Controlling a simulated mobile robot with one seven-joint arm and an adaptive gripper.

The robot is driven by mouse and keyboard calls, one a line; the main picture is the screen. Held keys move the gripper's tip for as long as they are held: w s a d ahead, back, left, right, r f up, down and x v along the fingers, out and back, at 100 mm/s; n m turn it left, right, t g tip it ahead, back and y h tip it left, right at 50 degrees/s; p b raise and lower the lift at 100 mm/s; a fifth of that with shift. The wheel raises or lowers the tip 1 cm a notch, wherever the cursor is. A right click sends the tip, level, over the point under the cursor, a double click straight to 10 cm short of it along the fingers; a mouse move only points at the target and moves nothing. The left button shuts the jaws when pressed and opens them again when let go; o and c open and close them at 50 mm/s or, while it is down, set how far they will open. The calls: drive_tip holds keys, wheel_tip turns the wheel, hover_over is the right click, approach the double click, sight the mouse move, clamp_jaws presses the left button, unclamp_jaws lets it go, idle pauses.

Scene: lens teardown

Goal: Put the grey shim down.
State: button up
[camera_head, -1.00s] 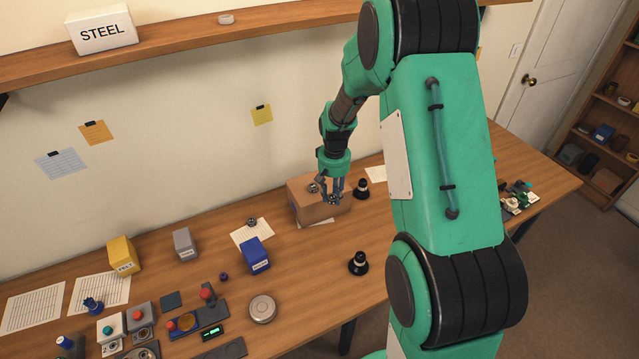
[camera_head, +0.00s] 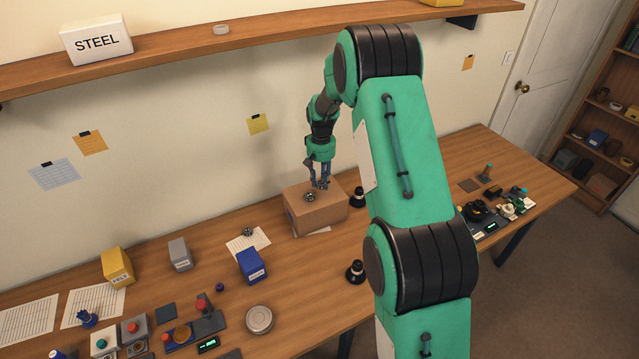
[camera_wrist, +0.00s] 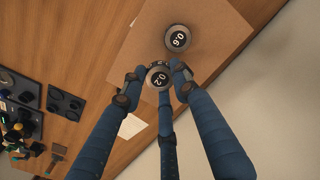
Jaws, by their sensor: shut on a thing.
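My gripper (camera_head: 320,186) points down over the top of the cardboard box (camera_head: 318,218). Its blue fingers are shut on a small round grey shim marked 0.2 (camera_wrist: 158,77), seen between the fingertips in the wrist view. I cannot tell whether the held shim touches the box top or hangs just above it. A second round grey piece (camera_head: 309,197) rests on the box top beside the gripper; in the wrist view it carries a mark like 0.6 or 0.9 (camera_wrist: 177,39).
A third small round piece (camera_head: 248,231) lies on a paper sheet left of the box. A blue box (camera_head: 251,265) stands in front of that sheet. Black lens parts stand right of the box (camera_head: 357,198) and nearer the front edge (camera_head: 355,271). Bare table lies between.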

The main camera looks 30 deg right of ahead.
sight(320, 182)
drive_tip(key=shift+w+d+f, duration=0.1)
drive_tip(key=shift+w+d, duration=0.1)
drive_tip(key=shift+w, duration=0.5)
drive_tip(key=shift+w+d+f, duration=0.1)
drive_tip(key=shift+w+d, duration=0.1)
drive_tip(key=shift+w, duration=0.45)
drive_tip(key=shift+f, duration=1.7)
drive_tip(key=shift+f, duration=0.1)
drive_tip(key=o, duration=1.2)
drive_tip(key=shift+c, duration=0.2)
